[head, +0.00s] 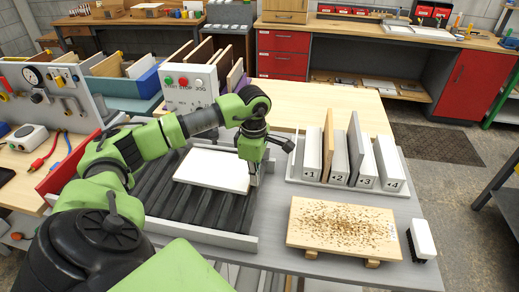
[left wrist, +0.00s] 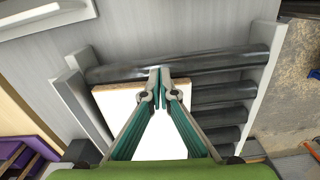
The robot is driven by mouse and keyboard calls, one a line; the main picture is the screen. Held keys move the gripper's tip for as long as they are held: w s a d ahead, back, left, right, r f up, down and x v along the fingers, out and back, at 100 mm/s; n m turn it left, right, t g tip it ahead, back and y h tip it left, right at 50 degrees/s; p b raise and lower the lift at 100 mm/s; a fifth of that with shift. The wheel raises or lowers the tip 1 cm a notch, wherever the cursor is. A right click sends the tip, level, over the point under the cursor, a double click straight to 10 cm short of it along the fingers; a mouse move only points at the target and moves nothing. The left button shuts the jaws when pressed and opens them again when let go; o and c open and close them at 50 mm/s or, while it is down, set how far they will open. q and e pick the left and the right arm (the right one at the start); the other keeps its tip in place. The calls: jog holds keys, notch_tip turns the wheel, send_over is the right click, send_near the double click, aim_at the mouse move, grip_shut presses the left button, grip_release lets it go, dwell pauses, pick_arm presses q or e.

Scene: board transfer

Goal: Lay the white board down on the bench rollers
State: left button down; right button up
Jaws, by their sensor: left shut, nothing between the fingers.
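The white board (head: 208,169) lies flat on the dark bench rollers (head: 190,208), towards their right side. In the left wrist view the board (left wrist: 116,101) shows below and between my fingers, and bare rollers (left wrist: 220,96) show beside it. My left gripper (head: 254,181) points down at the board's right edge. Its fingertips (left wrist: 161,74) are together with nothing between them. Whether the fingertips touch the board or a roller cannot be told. My right gripper is in neither view.
A rack (head: 345,176) holding several upright boards in numbered slots stands right of the rollers. In front of it lies a wooden board (head: 342,223) covered with brown crumbs, with a brush (head: 421,239) beside it. A control box (head: 190,86) with buttons stands behind the rollers.

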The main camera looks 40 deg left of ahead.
pick_arm(q)
jog(key=shift+s+a, duration=0.15)
jog(key=shift+a, duration=0.2)
jog(key=shift+d, duration=0.1)
dwell(0.7)
jog(key=shift+w+d, duration=0.3)
jog(key=shift+d, duration=0.2)
jog(key=shift+w+d, duration=0.25)
jog(key=shift+d, duration=0.2)
notch_tip(320, 180, up, 7)
jog(key=p, duration=0.4)
